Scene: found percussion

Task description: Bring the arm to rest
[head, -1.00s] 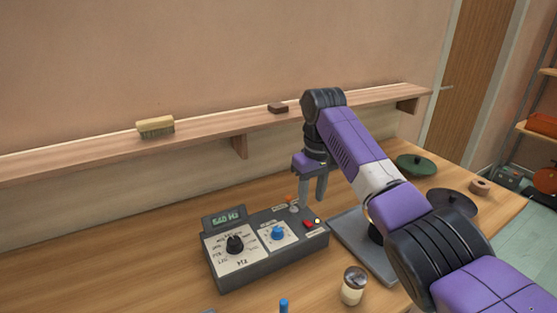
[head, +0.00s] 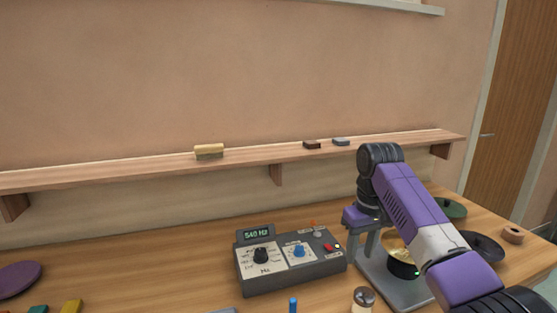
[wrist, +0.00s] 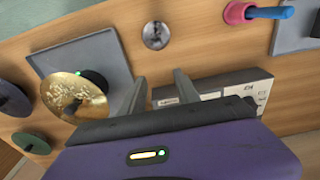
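My gripper (head: 362,246) hangs at the right end of the grey control box (head: 290,278), fingers pointing down. In the wrist view its two fingers (wrist: 160,95) stand apart with nothing between them. The box has a display reading 540 Hz, a black knob (head: 261,256), a blue knob (head: 299,251) and a red button (head: 328,247). A brass plate (wrist: 72,93) with pale grains on it stands on a grey base (head: 395,288). My arm partly hides the plate in the head view.
A shaker jar (head: 363,300) stands in front of the base. Green (head: 452,208) and dark (head: 480,246) discs lie at the right, near a tape roll (head: 513,235). A shelf (head: 250,161) with a brush (head: 209,152) runs along the wall.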

